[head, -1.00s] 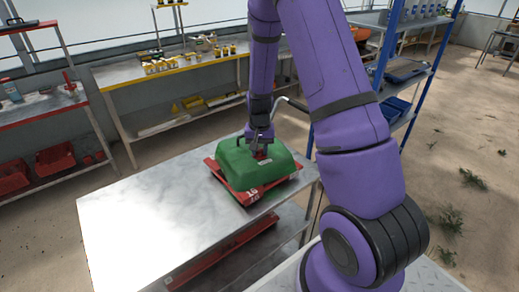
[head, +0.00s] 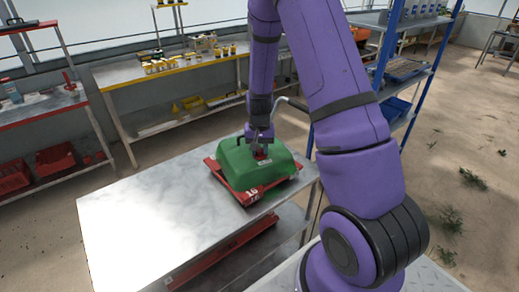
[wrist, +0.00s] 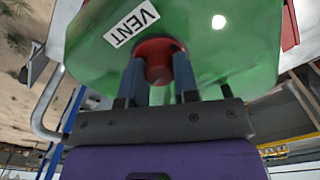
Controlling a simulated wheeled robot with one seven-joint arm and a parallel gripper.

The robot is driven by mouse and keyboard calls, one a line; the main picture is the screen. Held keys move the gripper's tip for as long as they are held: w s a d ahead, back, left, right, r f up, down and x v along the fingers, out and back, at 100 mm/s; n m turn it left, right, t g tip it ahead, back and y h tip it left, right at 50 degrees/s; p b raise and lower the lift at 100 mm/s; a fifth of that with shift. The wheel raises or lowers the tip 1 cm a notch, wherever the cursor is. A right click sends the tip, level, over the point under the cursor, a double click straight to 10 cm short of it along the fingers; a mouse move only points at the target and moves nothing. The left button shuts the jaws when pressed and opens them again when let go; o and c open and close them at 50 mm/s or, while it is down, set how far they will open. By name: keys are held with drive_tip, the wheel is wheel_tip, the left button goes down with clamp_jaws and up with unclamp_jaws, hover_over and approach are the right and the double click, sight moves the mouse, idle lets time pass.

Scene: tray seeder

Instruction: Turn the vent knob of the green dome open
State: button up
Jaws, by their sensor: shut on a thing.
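The green dome (head: 245,178) sits on a red tray (head: 233,192) with white lettering, on the metal table's right part. It also fills the upper wrist view (wrist: 225,55). The red vent knob (wrist: 160,66) stands out from the dome beside a white VENT label (wrist: 131,23). My gripper (wrist: 160,78) is shut on the knob, with one blue finger on each side. In the head view my gripper (head: 261,150) reaches down to the dome top, where only a little red of the knob shows. The knob's turn angle is hard to tell.
The metal table (head: 140,210) is bare on its left. A red tray lies on its lower shelf (head: 225,250). A bench with yellow-lidded jars (head: 160,66) stands behind, red bins (head: 55,160) at left, and a blue-post shelf (head: 385,55) at right.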

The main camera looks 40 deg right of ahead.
sight(260, 149)
drive_tip(key=o, duration=0.9)
drive_tip(key=shift+r, duration=0.1)
wheel_tip(260, 149, up, 11)
drive_tip(key=shift+f, duration=0.2)
